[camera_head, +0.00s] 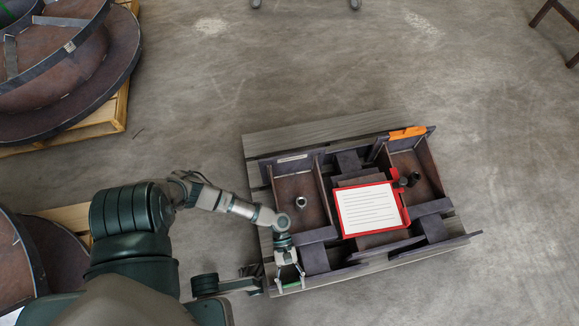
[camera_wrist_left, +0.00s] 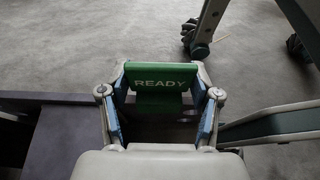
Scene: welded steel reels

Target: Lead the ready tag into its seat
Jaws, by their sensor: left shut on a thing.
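The green tag (camera_wrist_left: 165,76) with white "READY" lettering is between the fingertips of my left gripper (camera_wrist_left: 163,100) in the left wrist view. The gripper is shut on it, one finger on each side. In the head view, my left gripper (camera_head: 289,277) hangs over the lower left corner of the dark steel fixture (camera_head: 315,260), and only a thin green edge of the tag (camera_head: 292,285) shows. I cannot pick out the tag's seat, and I cannot tell whether the tag touches the steel. My right gripper is not in view.
The fixture lies on grey wooden boards (camera_head: 300,139). On it are a red clipboard with a white sheet (camera_head: 371,209), a metal ring (camera_head: 301,202), dark cylinders (camera_head: 414,177) and an orange object (camera_head: 407,132).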

